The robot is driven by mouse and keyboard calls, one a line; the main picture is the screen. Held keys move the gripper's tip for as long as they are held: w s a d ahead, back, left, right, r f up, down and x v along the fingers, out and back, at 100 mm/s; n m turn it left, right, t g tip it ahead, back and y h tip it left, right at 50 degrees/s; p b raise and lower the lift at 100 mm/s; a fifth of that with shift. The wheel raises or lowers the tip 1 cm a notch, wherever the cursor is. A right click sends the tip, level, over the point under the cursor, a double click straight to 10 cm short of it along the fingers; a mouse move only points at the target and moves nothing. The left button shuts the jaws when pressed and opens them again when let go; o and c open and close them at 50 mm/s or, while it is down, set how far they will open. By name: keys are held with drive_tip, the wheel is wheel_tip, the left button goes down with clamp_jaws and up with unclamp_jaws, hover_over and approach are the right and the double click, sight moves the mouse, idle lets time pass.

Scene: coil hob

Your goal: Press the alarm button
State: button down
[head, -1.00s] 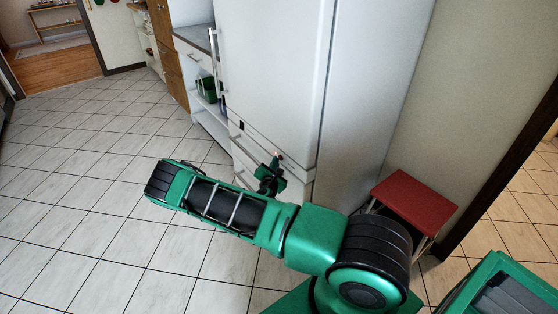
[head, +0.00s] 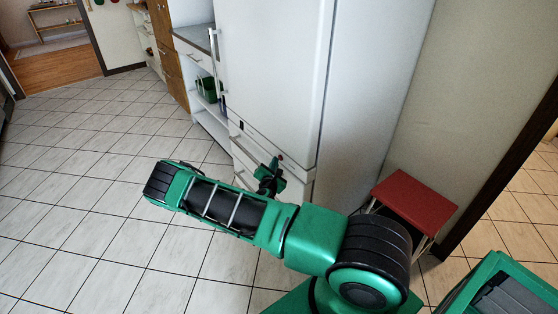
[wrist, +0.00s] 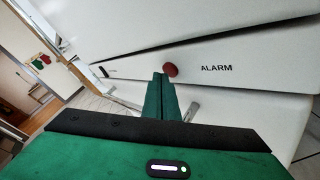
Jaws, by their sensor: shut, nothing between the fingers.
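The alarm button (wrist: 171,70) is a small round red knob on the white fridge front, left of the printed word ALARM in the wrist view. In the head view the button (head: 281,157) is a tiny reddish spot beside my gripper (head: 274,163). My green gripper (wrist: 162,76) is shut and empty, its fingertips right beside the button's lower left edge in the wrist view. I cannot tell whether they touch it.
The white fridge (head: 270,70) stands in front of my arm, with drawer handles low on its left. A red-topped stool (head: 414,200) stands at the right by the wall. Open tiled floor (head: 80,200) lies to the left.

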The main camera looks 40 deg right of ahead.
drive_tip(key=shift+a, duration=0.45)
drive_tip(key=a, duration=0.5)
drive_tip(key=shift+s, duration=0.1)
drive_tip(key=shift+d+r, duration=0.1)
idle(0.9)
